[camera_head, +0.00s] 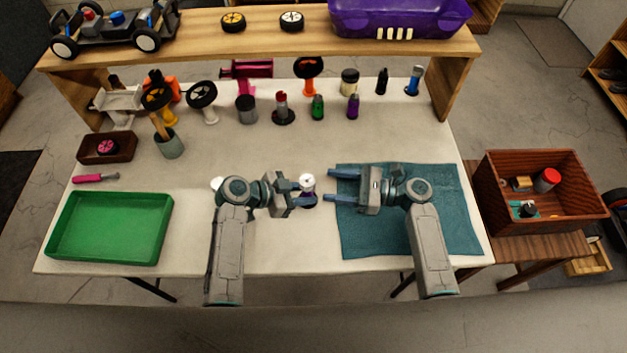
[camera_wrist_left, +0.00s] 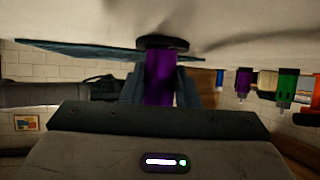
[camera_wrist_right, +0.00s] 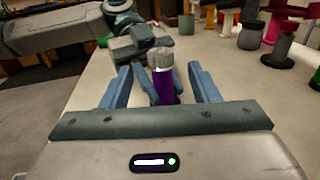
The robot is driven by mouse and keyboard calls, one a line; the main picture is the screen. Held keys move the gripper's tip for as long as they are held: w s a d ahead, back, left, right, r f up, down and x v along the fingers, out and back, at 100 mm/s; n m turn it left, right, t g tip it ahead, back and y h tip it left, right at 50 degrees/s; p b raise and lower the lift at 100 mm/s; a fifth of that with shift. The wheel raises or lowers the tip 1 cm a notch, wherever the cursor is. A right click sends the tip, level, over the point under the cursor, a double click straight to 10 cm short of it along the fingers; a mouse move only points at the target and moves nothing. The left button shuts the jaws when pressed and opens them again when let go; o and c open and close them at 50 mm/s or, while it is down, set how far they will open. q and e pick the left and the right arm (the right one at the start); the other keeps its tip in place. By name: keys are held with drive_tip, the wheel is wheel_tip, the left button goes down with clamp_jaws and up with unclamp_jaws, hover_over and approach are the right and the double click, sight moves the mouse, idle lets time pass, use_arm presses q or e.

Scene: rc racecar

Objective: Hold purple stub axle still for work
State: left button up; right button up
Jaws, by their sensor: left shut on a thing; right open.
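The purple stub axle (camera_head: 308,183) stands upright on the white table, with a silver cap on top and a dark round base. In the left wrist view, its purple shaft (camera_wrist_left: 159,80) sits between my left fingers, which are shut on it. My left gripper (camera_head: 309,192) reaches it from the left. My right gripper (camera_head: 329,186) is open to the right of the axle, with its fingers pointing at it. In the right wrist view, the axle (camera_wrist_right: 163,88) appears centred between the open fingers. I cannot see the right fingers touching it.
A teal mat (camera_head: 350,240) lies under my right gripper. A green tray (camera_head: 110,228) is at the left. Several coloured parts, including another purple piece (camera_head: 353,106), stand along the back. A wooden box (camera_head: 560,215) is at the right. The table front between my arms is clear.

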sight(313, 185)
drive_tip(key=a, duration=0.3)
drive_tip(key=w+a, duration=0.1)
drive_tip(key=a, duration=0.1)
drive_tip(key=shift+a, duration=0.4)
drive_tip(key=c, duration=1)
drive_tip(key=shift+t, duration=0.3)
drive_tip(key=m+t, duration=0.1)
drive_tip(key=m+t+h, duration=0.1)
drive_tip(key=t, duration=0.1)
drive_tip(key=m+t, duration=0.1)
drive_tip(key=shift+s+a+h, duration=0.1)
drive_tip(key=shift+s+h, duration=0.15)
drive_tip(key=shift+h, duration=0.15)
drive_tip(key=shift+a+m+t+h, duration=0.1)
drive_tip(key=shift+m+t+h, duration=1)
drive_tip(key=shift+m+t, duration=0.6)
drive_tip(key=shift+t, duration=0.3)
